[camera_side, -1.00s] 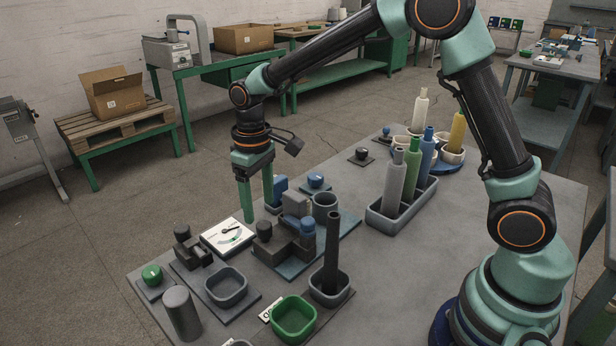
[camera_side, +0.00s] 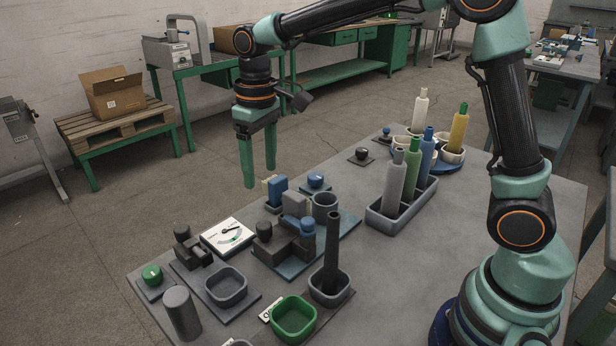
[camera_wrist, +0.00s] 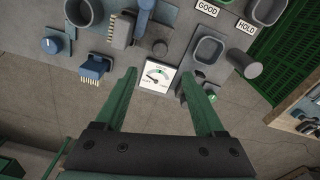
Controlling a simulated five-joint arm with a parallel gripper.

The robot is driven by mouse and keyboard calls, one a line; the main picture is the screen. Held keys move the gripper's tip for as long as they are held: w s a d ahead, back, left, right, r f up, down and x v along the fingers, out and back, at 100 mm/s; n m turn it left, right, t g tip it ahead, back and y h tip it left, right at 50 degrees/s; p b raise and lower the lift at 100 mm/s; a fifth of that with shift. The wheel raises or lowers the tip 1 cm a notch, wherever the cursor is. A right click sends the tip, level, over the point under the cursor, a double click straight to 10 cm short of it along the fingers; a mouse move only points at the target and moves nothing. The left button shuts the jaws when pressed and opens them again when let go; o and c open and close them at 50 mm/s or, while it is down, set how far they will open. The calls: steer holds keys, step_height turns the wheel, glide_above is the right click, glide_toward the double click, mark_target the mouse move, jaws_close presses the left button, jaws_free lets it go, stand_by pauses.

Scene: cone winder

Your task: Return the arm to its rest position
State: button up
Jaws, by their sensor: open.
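My gripper (camera_side: 259,178) is open and empty, with two green fingers pointing down. In the side view it hangs in the air above and beyond the back left edge of the table. Nothing is between the fingers.
The air around my gripper is free.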

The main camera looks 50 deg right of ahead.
steer(key=s+d+r+m+t, duration=0.1)
steer(key=s+d+r+t, duration=0.1)
steer(key=s+d, duration=0.2)
steer(key=s+d+r+m+t, duration=0.1)
steer(key=s+d+t, duration=0.2)
steer(key=s, duration=0.7)
steer(key=shift+s+d+r+m, duration=0.4)
steer(key=shift+d, duration=0.65)
